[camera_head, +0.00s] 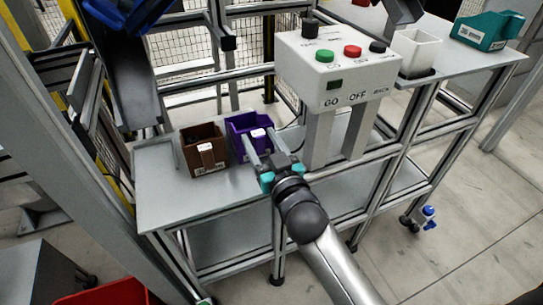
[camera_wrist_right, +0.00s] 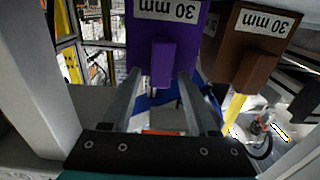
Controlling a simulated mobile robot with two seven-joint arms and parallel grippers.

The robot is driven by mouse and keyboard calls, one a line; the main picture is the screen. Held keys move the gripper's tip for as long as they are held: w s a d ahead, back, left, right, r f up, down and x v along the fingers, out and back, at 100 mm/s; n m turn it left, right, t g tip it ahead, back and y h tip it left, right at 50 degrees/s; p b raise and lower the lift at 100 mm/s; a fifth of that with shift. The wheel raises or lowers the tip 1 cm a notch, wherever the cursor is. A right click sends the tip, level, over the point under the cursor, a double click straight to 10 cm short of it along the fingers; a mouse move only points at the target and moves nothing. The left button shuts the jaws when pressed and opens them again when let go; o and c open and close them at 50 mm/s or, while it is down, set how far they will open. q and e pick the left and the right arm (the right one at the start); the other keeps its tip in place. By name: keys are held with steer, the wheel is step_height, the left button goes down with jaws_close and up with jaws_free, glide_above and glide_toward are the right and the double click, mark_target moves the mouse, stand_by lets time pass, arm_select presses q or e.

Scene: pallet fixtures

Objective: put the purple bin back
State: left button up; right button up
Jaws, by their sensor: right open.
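The purple bin (camera_head: 240,122) stands upright on the grey table (camera_head: 165,205), close beside the brown bin. It also shows in the right wrist view (camera_wrist_right: 190,40), with a "30 mm" label and a tab on its front. My right gripper (camera_head: 256,136) is open at the front of the purple bin. In the right wrist view its two fingers (camera_wrist_right: 162,76) reach towards the tab, one on each side of it. Whether they touch the tab I cannot tell. My left gripper is not in view.
The brown bin (camera_head: 203,150) stands left of the purple one. A control box (camera_head: 335,75) with GO and OFF buttons stands to the right on posts. A white container (camera_head: 416,52) and a teal bin (camera_head: 484,32) sit on the right-hand table. The table's left part is clear.

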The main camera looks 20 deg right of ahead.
steer(key=s+p, duration=0.2)
steer(key=s, duration=1)
step_height(320, 180, down, 17)
steer(key=s+d+g+h, duration=0.1)
steer(key=s+d+g, duration=0.15)
steer(key=g, duration=0.45)
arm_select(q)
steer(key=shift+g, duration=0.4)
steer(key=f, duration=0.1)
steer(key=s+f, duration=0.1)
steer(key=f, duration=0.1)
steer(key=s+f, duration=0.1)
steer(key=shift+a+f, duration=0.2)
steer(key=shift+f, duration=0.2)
arm_select(e)
steer(key=s+a+f+n+g, duration=0.1)
steer(key=s+f+g, duration=0.7)
steer(key=s+f, duration=0.3)
steer(key=shift+s+a+f+n+y, duration=0.3)
steer(key=shift+f+n, duration=0.1)
steer(key=shift+f, duration=0.35)
